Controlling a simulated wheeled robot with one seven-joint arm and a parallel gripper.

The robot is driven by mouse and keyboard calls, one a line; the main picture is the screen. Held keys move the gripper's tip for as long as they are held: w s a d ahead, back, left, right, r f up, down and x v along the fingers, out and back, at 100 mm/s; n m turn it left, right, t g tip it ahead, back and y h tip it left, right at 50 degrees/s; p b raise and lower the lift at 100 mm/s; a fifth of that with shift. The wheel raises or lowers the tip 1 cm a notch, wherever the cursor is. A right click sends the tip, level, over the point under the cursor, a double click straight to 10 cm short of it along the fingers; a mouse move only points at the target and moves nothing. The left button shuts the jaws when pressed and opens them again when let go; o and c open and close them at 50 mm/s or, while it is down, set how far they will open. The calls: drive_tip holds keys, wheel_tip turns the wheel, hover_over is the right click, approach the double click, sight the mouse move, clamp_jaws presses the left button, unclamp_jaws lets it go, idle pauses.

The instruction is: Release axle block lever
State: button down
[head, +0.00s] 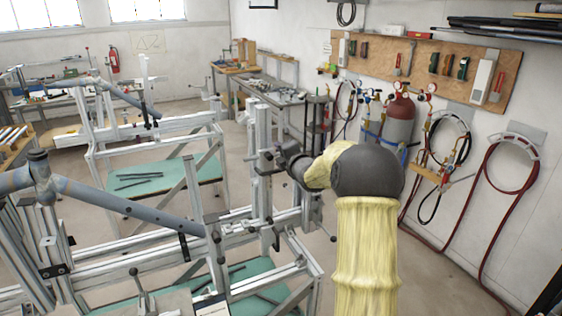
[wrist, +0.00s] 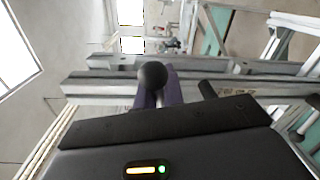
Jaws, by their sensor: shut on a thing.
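My gripper (head: 282,160) is at the upright aluminium post of the near jig, at the end of my yellow-sleeved arm. In the wrist view its two dark purple fingers (wrist: 158,96) are shut on the lever, whose round black ball knob (wrist: 152,75) shows between the fingertips. In the head view my gripper and wrist cover the knob.
Aluminium jig rails (wrist: 95,88) run close in front of my gripper. A short black handle (wrist: 208,90) sticks out to its right. A blue-grey frame tube (head: 125,208) lies across the near jig. Gas bottles (head: 398,120) and hoses stand by the right wall.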

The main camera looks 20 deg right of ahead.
drive_tip(key=shift+a+f+n+b, duration=0.15)
drive_tip(key=shift+n+b, duration=0.25)
drive_tip(key=shift+b, duration=0.4)
drive_tip(key=shift+r, duration=0.25)
drive_tip(key=c, duration=1.8)
unclamp_jaws()
drive_tip(key=shift+r, duration=0.1)
drive_tip(key=shift+s, duration=0.1)
drive_tip(key=s+b, duration=0.2)
drive_tip(key=s, duration=0.3)
drive_tip(key=s+b, duration=0.2)
drive_tip(key=s, duration=0.4)
drive_tip(key=s+b, duration=0.2)
drive_tip(key=s, duration=0.4)
drive_tip(key=shift+s+d+r, duration=0.15)
drive_tip(key=shift+d+r, duration=0.05)
drive_tip(key=shift+r, duration=0.2)
